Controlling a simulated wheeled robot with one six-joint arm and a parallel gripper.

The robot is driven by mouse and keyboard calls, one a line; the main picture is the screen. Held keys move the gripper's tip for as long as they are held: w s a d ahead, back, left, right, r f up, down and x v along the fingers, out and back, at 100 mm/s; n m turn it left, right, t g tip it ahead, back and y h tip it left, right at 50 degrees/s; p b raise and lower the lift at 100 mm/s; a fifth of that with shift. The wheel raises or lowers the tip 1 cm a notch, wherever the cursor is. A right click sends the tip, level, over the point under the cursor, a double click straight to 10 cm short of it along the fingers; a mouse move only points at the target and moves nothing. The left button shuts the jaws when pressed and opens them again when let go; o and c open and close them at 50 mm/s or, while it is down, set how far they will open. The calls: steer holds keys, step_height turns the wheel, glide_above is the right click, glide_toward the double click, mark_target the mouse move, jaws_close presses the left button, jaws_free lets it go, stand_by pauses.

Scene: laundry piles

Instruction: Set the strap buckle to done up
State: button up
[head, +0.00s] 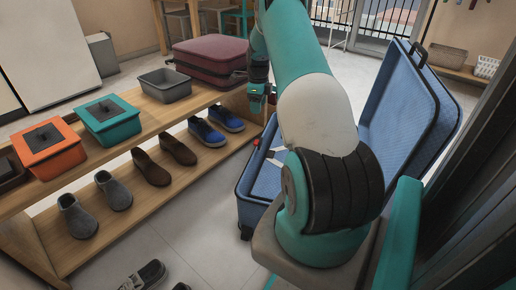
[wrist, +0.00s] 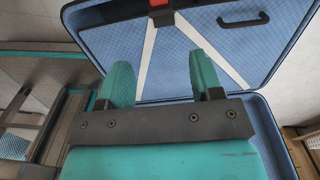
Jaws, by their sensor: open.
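The open blue suitcase (head: 408,105) stands on the floor right of the bench, partly hidden behind my arm. In the wrist view, its blue quilted interior (wrist: 205,30) fills the upper part. Two pale straps (wrist: 150,45) run up and meet at the strap buckle (wrist: 160,14), a red and black piece cut off by the top edge. Whether its halves are joined cannot be told. In the head view, a small red part (head: 257,141) shows at the suitcase's near left side. My gripper (wrist: 163,76) is open and empty, with the buckle beyond its fingertips.
A wooden bench (head: 150,120) on the left holds an orange box (head: 48,150), a teal box (head: 108,120), a grey bin (head: 165,86) and a closed maroon suitcase (head: 210,57). Several shoes (head: 178,149) sit on its lower shelf.

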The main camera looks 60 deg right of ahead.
mark_target(258, 142)
step_height(258, 142, down, 17)
steer(key=b, duration=0.6)
steer(key=shift+r, duration=0.1)
steer(key=c, duration=0.7)
